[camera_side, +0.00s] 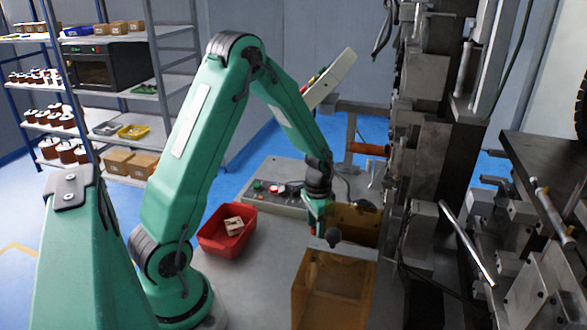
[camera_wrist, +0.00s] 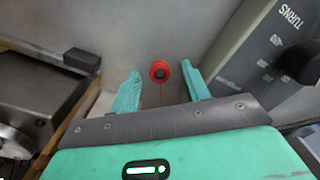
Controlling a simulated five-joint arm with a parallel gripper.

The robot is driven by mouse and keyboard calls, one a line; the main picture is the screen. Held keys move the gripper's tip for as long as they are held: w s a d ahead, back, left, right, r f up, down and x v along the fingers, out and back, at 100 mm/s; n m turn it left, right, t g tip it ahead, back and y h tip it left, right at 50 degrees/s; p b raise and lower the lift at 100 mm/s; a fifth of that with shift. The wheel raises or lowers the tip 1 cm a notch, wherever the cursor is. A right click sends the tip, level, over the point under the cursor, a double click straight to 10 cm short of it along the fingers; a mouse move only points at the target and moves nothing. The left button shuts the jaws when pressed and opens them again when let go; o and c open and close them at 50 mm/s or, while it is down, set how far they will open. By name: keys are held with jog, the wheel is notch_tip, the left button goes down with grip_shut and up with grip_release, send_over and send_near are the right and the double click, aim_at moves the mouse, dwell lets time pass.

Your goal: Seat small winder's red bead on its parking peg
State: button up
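The red bead (camera_wrist: 159,70) shows in the wrist view as a small red ring with a dark round centre. A thin line runs down from it toward my gripper. I cannot tell whether the dark centre is a hole or a peg inside the ring. My gripper (camera_wrist: 162,68) is open, with one green finger on each side of the bead and a visible gap on both sides. In the side view my gripper (camera_side: 319,217) points down beside the wooden box, with a small red spot at its tip. I cannot make out the parking peg for certain.
A control panel (camera_side: 275,187) stands behind my gripper; its lettered face (camera_wrist: 268,62) is close on the right in the wrist view. A wooden box (camera_side: 335,290) with a dark knob (camera_side: 333,237) is in front. A red bin (camera_side: 228,231) sits left. Machinery fills the right.

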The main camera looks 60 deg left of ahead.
jog(key=shift+r, duration=0.1)
jog(key=shift+r, duration=3.85)
